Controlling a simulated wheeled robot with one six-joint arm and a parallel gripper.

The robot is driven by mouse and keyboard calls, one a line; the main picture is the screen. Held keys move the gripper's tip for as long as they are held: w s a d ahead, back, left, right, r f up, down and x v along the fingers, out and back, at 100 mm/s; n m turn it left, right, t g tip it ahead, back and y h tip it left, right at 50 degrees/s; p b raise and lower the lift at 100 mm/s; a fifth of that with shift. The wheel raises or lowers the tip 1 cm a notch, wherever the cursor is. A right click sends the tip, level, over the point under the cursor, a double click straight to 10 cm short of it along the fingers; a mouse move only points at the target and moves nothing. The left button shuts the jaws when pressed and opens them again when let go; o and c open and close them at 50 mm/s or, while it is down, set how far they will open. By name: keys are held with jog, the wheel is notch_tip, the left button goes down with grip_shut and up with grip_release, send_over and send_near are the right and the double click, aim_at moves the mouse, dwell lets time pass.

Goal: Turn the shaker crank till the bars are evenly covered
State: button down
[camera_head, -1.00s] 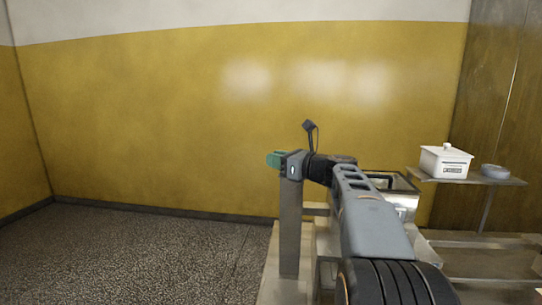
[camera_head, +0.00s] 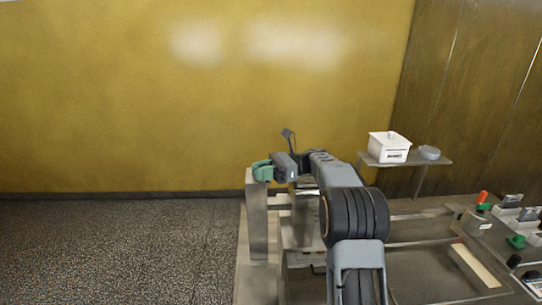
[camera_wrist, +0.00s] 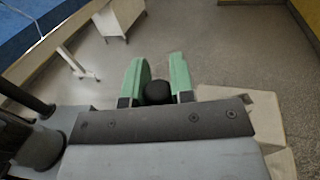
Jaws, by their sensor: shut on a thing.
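My gripper (camera_head: 263,171) has green fingers and is beside the top of an upright grey post (camera_head: 257,225) in the head view. In the wrist view, the gripper (camera_wrist: 160,76) is shut on a round black knob (camera_wrist: 157,93), which sits between the two green fingers. The knob looks like the crank's handle; the rest of the crank is hidden behind my gripper. I cannot make out any bars, and my arm covers part of the machine.
A white lidded box (camera_head: 388,152) and a grey bowl (camera_head: 429,153) stand on a small shelf (camera_head: 440,162). An orange-handled item (camera_head: 482,198) and several small blocks are at the right. A pale strip (camera_head: 475,266) lies on the bench. Floor at left is clear.

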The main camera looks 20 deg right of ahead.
jog(key=shift+d+r+n+g+p, duration=0.15)
jog(key=shift+d+n+g+p, duration=0.15)
jog(key=shift+n+g+p, duration=0.35)
jog(key=shift+d, duration=0.1)
jog(key=c, duration=1)
grip_release()
jog(key=shift+o, duration=0.2)
